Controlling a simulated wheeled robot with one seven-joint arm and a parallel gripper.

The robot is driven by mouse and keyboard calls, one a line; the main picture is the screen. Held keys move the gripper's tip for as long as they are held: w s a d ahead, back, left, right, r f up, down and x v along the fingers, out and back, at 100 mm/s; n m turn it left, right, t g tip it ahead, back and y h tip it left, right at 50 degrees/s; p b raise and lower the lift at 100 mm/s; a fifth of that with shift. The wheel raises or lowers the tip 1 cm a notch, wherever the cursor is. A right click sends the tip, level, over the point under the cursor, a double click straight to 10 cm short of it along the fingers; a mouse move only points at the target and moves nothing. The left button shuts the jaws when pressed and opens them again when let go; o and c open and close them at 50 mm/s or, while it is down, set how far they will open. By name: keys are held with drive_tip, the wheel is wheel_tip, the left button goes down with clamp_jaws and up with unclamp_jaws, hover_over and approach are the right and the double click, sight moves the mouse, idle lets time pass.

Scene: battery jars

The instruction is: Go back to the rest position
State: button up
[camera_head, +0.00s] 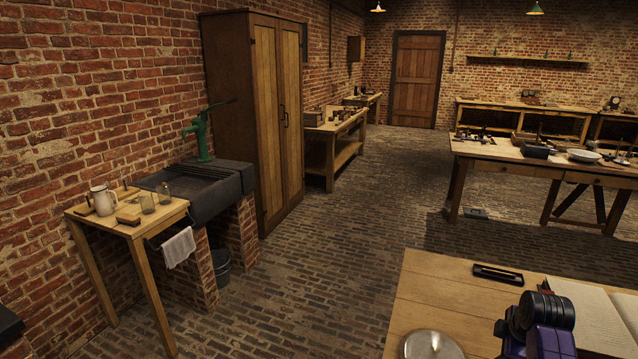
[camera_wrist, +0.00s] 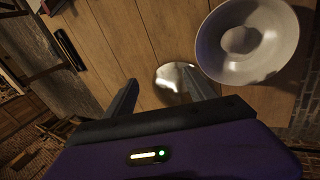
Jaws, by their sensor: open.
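My gripper (camera_wrist: 160,77) is open, with its two dark fingers spread and nothing between them that I can see held. In the wrist view it points toward the wooden bench top (camera_wrist: 130,45). A shiny round metal piece (camera_wrist: 175,77) lies on the bench beyond the fingertips, and it also shows at the bottom of the head view (camera_head: 432,346). In the head view my purple and black arm part shows at the bottom right, over the near bench (camera_head: 440,290). The fingers are not seen there.
A white dish (camera_wrist: 248,42) is close to the right finger in the wrist view. A small black tray (camera_head: 498,274) and an open book (camera_head: 592,315) lie on the near bench. A sink (camera_head: 200,188), side table (camera_head: 130,219) and wardrobe (camera_head: 262,120) stand left.

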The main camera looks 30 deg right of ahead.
drive_tip(key=a+r+m+t+h+b, duration=0.15)
drive_tip(key=a+m+t, duration=0.3)
drive_tip(key=a, duration=0.65)
drive_tip(key=a+r+m+t+h, duration=0.3)
drive_tip(key=a+m+t, duration=0.15)
drive_tip(key=a, duration=0.65)
drive_tip(key=s+a+r+t+y+b, duration=0.1)
drive_tip(key=s+a+r+t+y, duration=0.2)
drive_tip(key=s+a, duration=0.6)
drive_tip(key=s+a+r+t+y, duration=0.1)
drive_tip(key=s+a+r+y, duration=0.3)
drive_tip(key=s+a, duration=0.55)
drive_tip(key=s+a+f+n+g+y, duration=0.1)
drive_tip(key=s+a+n, duration=0.1)
drive_tip(key=s+a, duration=0.2)
drive_tip(key=shift+s+a+g+b, duration=0.3)
drive_tip(key=shift+a+b, duration=0.1)
drive_tip(key=shift+a, duration=0.35)
drive_tip(key=shift+f+y, duration=0.1)
drive_tip(key=shift+y, duration=0.15)
